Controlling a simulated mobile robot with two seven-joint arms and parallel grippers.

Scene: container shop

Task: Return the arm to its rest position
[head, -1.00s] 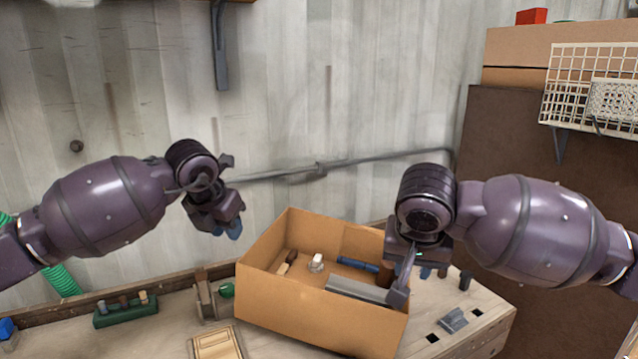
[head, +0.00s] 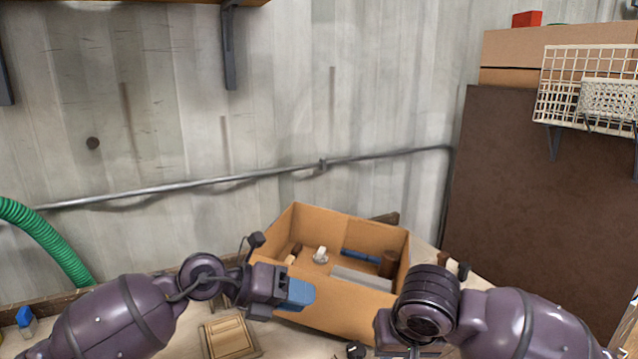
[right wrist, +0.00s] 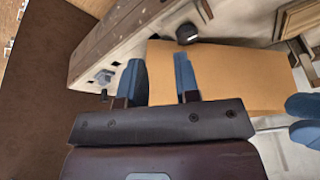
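My left arm's gripper (head: 300,294) hangs in front of the left half of the cardboard box (head: 340,306). Its blue fingers also show at the right edge of the right wrist view (right wrist: 304,118); how far apart they are is unclear. My right arm comes in low at the right, and its gripper is largely hidden in the head view. In the right wrist view the right gripper (right wrist: 160,75) has its two blue fingers apart with nothing between them. The box wall (right wrist: 215,75) shows beyond them.
The box holds a blue tool (head: 361,256), a brown cylinder (head: 389,264), a grey bar (head: 362,281) and a white item (head: 320,256). A wooden tray (head: 229,339) lies at the front. A wire basket (head: 588,90) hangs at the right. Free air lies above the box.

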